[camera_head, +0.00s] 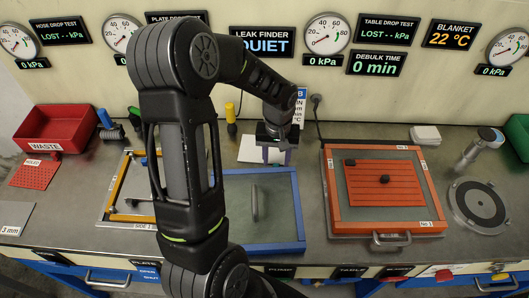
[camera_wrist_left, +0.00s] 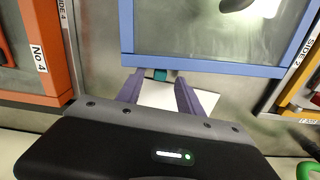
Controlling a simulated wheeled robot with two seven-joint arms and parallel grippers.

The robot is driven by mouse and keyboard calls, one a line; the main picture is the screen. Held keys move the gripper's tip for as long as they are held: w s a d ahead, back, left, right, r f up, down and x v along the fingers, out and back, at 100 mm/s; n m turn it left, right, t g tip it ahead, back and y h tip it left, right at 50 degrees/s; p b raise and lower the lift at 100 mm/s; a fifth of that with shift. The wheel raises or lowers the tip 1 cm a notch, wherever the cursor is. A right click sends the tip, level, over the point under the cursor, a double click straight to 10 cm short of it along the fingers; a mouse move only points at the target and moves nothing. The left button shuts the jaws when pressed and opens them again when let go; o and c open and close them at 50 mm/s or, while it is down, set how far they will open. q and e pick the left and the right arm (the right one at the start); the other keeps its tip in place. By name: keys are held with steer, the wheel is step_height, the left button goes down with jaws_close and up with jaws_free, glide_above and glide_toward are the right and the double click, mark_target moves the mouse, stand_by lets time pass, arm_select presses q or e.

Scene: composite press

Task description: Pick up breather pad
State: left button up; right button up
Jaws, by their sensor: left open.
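A flat white pad, which looks like the breather pad (camera_head: 250,149), lies on the bench behind the blue frame. It also shows in the left wrist view (camera_wrist_left: 190,98), beneath the fingers and partly hidden by them. My left gripper (camera_head: 276,156) is open over the pad's right part, its purple fingers pointing down. In the left wrist view its fingers (camera_wrist_left: 160,92) stand apart with a small teal piece near the tips. I cannot tell whether the fingers touch the pad. My right gripper is not in view.
The blue frame (camera_head: 300,221) with a grey sheet and handle lies just in front. An orange tray (camera_head: 331,187) stands to the right, a yellow frame (camera_head: 116,190) to the left. A small white block (camera_head: 425,134) lies farther right; a red waste bin (camera_head: 55,127) stands left.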

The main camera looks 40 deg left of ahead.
arm_select(q)
steer(key=shift+f, duration=0.9)
steer(key=shift+r, duration=0.1)
jaws_close()
